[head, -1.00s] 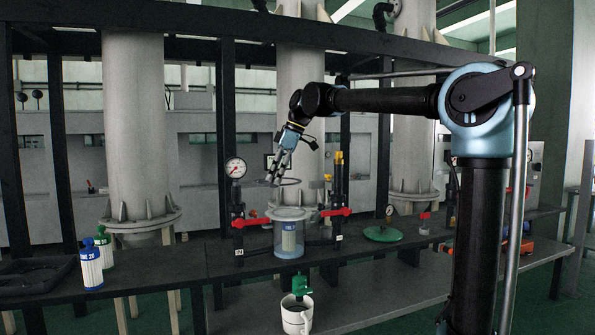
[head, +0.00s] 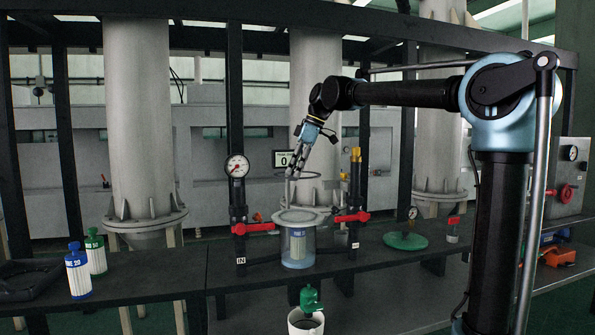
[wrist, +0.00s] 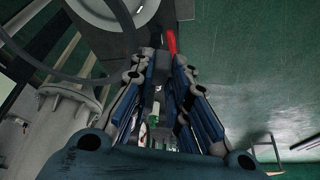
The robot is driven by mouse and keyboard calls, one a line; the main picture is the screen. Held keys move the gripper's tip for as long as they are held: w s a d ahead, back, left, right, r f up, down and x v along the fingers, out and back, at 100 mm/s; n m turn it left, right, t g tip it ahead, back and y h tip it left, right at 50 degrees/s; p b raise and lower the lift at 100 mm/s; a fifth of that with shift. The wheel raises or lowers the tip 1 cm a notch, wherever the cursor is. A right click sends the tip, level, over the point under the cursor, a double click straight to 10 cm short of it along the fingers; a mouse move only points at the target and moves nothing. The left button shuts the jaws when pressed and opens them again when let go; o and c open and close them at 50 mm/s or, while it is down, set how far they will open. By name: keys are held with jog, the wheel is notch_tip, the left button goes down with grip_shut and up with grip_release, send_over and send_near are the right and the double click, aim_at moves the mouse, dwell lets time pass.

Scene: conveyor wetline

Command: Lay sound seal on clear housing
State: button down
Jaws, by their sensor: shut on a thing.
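My gripper (head: 291,177) is shut on a thin dark ring, the seal (head: 310,175), and holds it roughly level. The seal is above the clear housing (head: 298,247), with a gap between them. In the wrist view the seal (wrist: 75,78) shows as a dark arc at upper left, passing by my fingertips. The housing's pale round top shows at the upper edge. The seal's surface is too small to judge its condition.
Pipes with red valve handles (head: 256,227) flank the housing closely, and a gauge (head: 237,166) tops the left one. A green lid (head: 405,241) lies to the right. Blue-capped (head: 78,275) and green-capped (head: 96,253) cartridges stand left. A white bucket (head: 304,323) is below in front.

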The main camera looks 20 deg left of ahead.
jog(key=shift+d+f, duration=0.1)
notch_tip(320, 180, down, 14)
jog(key=shift+f, duration=0.25)
dwell(1.0)
jog(key=shift+s+f, duration=0.1)
jog(key=shift+f, duration=0.45)
dwell(1.0)
jog(key=c, duration=1.4)
grip_release()
jog(key=shift+c, duration=0.2)
jog(key=v, duration=1.2)
